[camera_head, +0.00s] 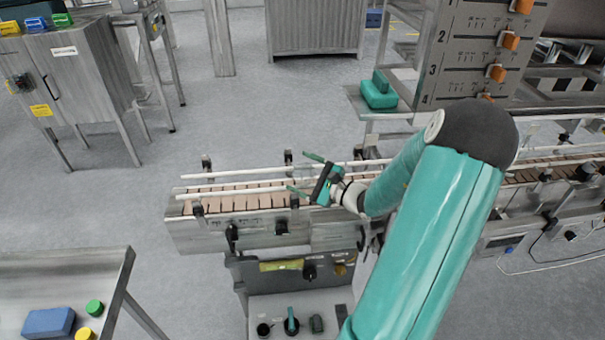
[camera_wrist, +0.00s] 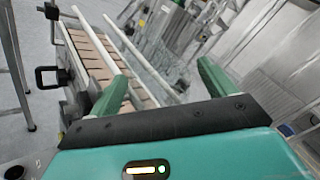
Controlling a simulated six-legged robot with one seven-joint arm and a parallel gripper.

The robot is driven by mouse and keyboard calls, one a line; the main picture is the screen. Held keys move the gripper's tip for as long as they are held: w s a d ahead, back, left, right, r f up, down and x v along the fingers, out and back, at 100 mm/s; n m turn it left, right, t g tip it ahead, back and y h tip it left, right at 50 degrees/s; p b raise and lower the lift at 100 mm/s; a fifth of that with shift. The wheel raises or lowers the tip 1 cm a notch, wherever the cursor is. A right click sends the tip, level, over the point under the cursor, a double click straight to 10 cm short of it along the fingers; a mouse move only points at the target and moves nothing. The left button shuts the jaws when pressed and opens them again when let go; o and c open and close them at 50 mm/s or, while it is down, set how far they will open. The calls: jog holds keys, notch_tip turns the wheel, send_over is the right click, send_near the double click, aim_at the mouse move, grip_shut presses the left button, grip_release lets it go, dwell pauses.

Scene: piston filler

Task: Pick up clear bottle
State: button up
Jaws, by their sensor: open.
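My gripper (camera_head: 299,172) is open above the conveyor, its two green fingers pointing left. In the wrist view, my gripper (camera_wrist: 162,72) has its fingers spread wide. A faint see-through shape, which looks like the clear bottle (camera_wrist: 165,50), shows beyond and between the fingers. Its outline is hard to make out, and I cannot tell whether either finger touches it. In the head view the bottle cannot be made out clearly.
The conveyor (camera_head: 235,198) has brown slats and white guide rails along both sides. A control panel (camera_head: 470,45) with orange knobs stands at upper right. A side table (camera_head: 60,285) at lower left holds a blue block and round caps.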

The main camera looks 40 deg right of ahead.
jog(key=c, duration=1.1)
jog(key=shift+r, duration=0.1)
jog(key=shift+c, duration=0.2)
